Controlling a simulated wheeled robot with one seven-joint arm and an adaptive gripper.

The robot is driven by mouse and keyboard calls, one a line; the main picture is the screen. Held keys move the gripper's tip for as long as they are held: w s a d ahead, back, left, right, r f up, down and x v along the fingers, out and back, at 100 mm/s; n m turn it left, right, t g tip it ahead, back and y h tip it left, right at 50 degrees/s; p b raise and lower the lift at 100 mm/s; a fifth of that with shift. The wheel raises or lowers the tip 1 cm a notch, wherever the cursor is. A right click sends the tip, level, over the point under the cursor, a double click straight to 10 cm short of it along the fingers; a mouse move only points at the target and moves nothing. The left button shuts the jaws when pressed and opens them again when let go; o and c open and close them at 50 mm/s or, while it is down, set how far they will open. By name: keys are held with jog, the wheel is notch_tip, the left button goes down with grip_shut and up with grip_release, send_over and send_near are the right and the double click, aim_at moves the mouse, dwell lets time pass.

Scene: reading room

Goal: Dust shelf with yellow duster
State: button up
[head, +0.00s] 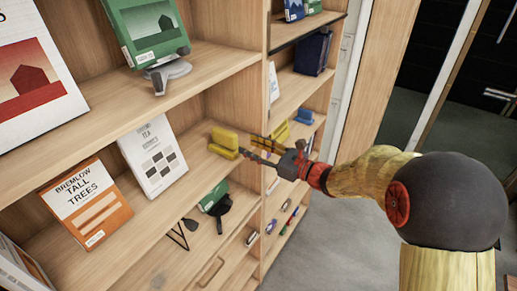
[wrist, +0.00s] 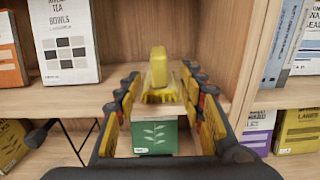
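The yellow duster (head: 223,141) rests on the middle wooden shelf (head: 190,186), near its front edge and the upright divider. In the wrist view the duster (wrist: 158,70) shows a blocky upright handle above a wider bristly base. My gripper (head: 258,147) is open, its fingers reaching toward the duster from the front. In the wrist view my gripper (wrist: 162,85) has one finger on each side of the duster's line, with a gap on both sides. Nothing is held. The exact distance from the fingertips to the duster is hard to tell.
A white tea book (head: 153,155) and an orange book (head: 88,203) stand left of the duster. A green book (wrist: 155,136) is on the shelf below. The upright divider (wrist: 222,45) is close on the right. Yellow and blue items (head: 304,117) sit in the adjoining bay.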

aim_at(228, 133)
jog(key=b+x, duration=0.1)
jog(key=x, duration=0.8)
jog(key=shift+w+a, duration=0.15)
jog(key=shift+a, duration=0.2)
jog(key=c, duration=0.3)
grip_shut()
dwell(0.5)
jog(key=shift+r, duration=1)
jog(key=shift+d, duration=0.1)
